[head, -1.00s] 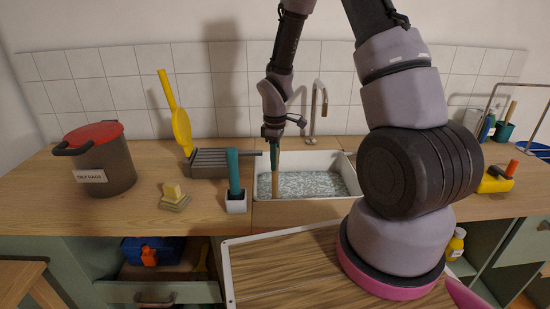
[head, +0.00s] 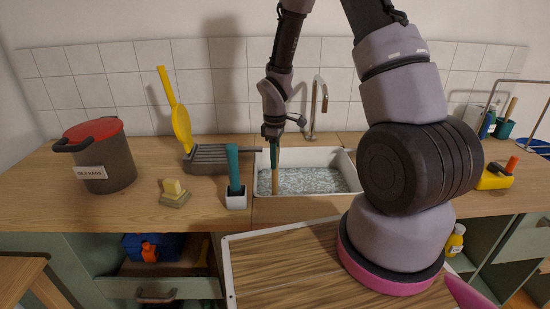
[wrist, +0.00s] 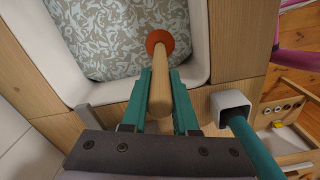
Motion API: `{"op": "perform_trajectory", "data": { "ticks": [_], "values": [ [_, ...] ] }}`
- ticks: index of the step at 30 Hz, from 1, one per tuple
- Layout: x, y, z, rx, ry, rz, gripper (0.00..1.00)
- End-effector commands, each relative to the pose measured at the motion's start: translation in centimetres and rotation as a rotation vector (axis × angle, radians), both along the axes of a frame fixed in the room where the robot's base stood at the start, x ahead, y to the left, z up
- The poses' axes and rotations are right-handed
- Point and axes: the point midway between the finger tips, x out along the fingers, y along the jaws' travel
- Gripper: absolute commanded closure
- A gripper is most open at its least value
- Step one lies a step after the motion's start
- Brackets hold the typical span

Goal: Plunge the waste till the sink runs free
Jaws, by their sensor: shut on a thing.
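The white sink (head: 345,158) is set in the wooden counter and holds cloudy, grey-patterned water (head: 310,181). My gripper (head: 274,142) is over the sink's left end, shut on the plunger's wooden handle (head: 275,182). The handle runs down from the jaws into the sink. In the wrist view the teal fingers (wrist: 161,85) close on both sides of the handle (wrist: 161,72). The orange plunger cup (wrist: 158,38) shows at its far end, over the water near the sink's edge. The waste opening is hidden.
A white holder with a teal handle (head: 234,170) stands just left of the sink. A ribbed grey rack (head: 215,160), a yellow long-handled tool (head: 180,125), a sponge (head: 174,190) and a red-lidded bin (head: 105,165) are farther left. The tap (head: 316,110) rises behind the sink.

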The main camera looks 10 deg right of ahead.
Motion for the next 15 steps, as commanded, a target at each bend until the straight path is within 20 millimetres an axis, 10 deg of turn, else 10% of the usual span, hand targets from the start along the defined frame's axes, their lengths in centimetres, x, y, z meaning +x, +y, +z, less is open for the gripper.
{"op": "perform_trajectory", "data": {
  "ticks": [15],
  "values": [
    [0.00,0.02,0.64,0.000,0.000,0.000,1.00]
  ]
}}
